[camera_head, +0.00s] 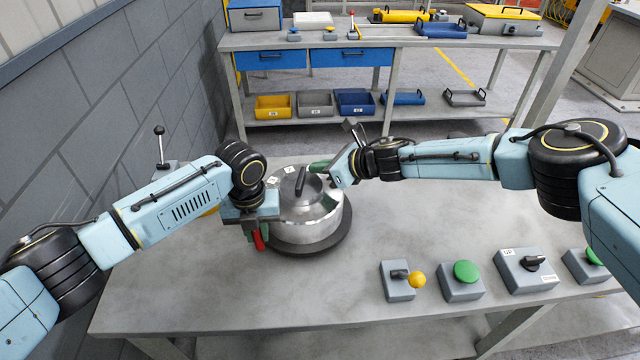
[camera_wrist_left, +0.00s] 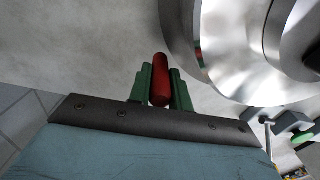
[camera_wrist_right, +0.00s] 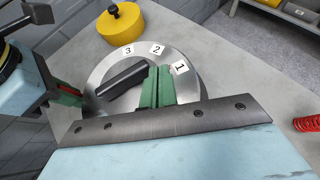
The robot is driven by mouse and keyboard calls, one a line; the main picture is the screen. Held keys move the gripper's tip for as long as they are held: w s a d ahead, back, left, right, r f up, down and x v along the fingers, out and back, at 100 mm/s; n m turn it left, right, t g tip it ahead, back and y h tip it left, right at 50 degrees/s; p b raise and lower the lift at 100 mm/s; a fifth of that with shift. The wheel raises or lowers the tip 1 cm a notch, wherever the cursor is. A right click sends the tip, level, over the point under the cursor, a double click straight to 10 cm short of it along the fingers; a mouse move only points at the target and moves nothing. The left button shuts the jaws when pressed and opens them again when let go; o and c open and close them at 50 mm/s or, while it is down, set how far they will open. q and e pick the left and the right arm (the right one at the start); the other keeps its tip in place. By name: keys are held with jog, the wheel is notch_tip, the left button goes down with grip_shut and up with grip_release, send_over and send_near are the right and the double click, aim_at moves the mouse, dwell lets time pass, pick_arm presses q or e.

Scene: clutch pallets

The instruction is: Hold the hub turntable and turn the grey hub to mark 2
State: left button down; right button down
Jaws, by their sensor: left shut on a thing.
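The silver-grey hub (camera_head: 325,205) stands on a dark round turntable base (camera_head: 312,250) on the table. A black bar (camera_head: 300,182) lies across its top. The right wrist view shows labels 3 (camera_wrist_right: 127,50), 2 (camera_wrist_right: 157,49) and 1 (camera_wrist_right: 180,67) along the rim; I cannot tell which one the bar points at. My left gripper (camera_head: 257,236) is shut on a red upright handle (camera_wrist_left: 160,80) beside the hub. My right gripper (camera_head: 320,166) is over the hub's top, its green fingers (camera_wrist_right: 157,88) close together beside the black bar, with nothing visible between them.
Along the table's front right stand a switch box with a yellow knob (camera_head: 417,281), a green button box (camera_head: 466,271) and a rotary switch box (camera_head: 525,270). A yellow round part (camera_wrist_right: 120,24) and a lever (camera_head: 160,145) are left of the hub. The table's middle is clear.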

jog(key=shift+w+a+n+g+y, duration=0.2)
jog(key=shift+n+g+y, duration=0.05)
jog(key=shift+n+g, duration=0.3)
jog(key=shift+w+a+n+g+y, duration=0.2)
jog(key=shift+n+g+y, duration=0.05)
jog(key=shift+n+g, duration=0.25)
jog(key=shift+w+a, duration=0.35)
jog(key=shift+a, duration=0.1)
jog(key=shift+d, duration=0.15)
dwell(0.4)
